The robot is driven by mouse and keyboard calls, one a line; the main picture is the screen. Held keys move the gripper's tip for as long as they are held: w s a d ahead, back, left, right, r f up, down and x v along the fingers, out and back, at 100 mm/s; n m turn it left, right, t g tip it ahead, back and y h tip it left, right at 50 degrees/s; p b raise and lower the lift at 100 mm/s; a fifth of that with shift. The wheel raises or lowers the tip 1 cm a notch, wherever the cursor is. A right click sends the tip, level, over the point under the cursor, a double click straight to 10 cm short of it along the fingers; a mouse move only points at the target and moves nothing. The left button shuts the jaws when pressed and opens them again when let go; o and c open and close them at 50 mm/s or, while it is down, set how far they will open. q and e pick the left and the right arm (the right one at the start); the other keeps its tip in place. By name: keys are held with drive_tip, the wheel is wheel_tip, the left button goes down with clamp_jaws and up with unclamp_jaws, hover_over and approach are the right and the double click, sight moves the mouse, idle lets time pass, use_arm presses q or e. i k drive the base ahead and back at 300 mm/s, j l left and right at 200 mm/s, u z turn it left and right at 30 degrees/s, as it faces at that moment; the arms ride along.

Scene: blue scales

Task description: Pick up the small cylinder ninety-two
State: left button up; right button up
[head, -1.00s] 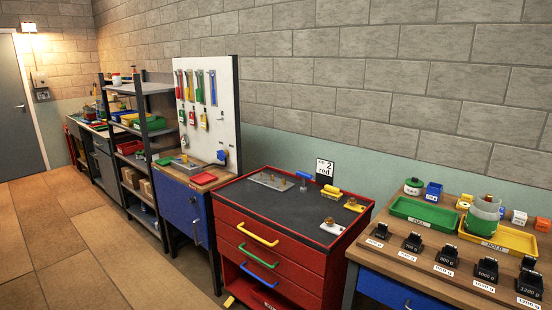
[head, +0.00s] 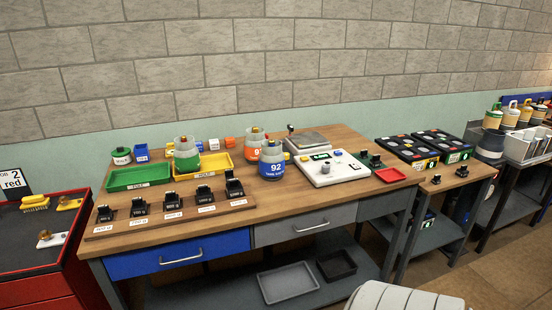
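A small cylinder with a blue band marked "92" (head: 272,170) stands upright on the wooden bench top in the head view, near the middle of the picture. It has a clear upper part and a lid with a knob. A similar cylinder with an orange band (head: 254,154) stands just behind and left of it; its number is partly hidden. A third one with a green band (head: 187,163) stands at the yellow tray farther left. Neither of my grippers is in view.
The wooden bench (head: 225,225) also holds a green tray (head: 138,178), a yellow tray (head: 218,161), a row of black weights (head: 172,202) and a white scale (head: 327,168). A red tool cabinet (head: 42,285) stands left. Black cases (head: 407,149) lie on a table to the right.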

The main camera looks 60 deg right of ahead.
sight(271, 158)
drive_tip(key=z, duration=1.75)
drive_tip(key=i+l, duration=0.15)
drive_tip(key=l, duration=0.25)
drive_tip(key=i+l+u, duration=0.15)
drive_tip(key=l, duration=0.2)
drive_tip(key=i+l, duration=0.2)
drive_tip(key=l, duration=0.2)
drive_tip(key=i+l+u, duration=0.1)
drive_tip(key=l, duration=0.3)
drive_tip(key=i+l, duration=0.2)
drive_tip(key=l, duration=0.2)
drive_tip(key=i+l+u, duration=0.15)
drive_tip(key=l, duration=0.25)
drive_tip(key=i+l, duration=0.1)
drive_tip(key=l, duration=0.35)
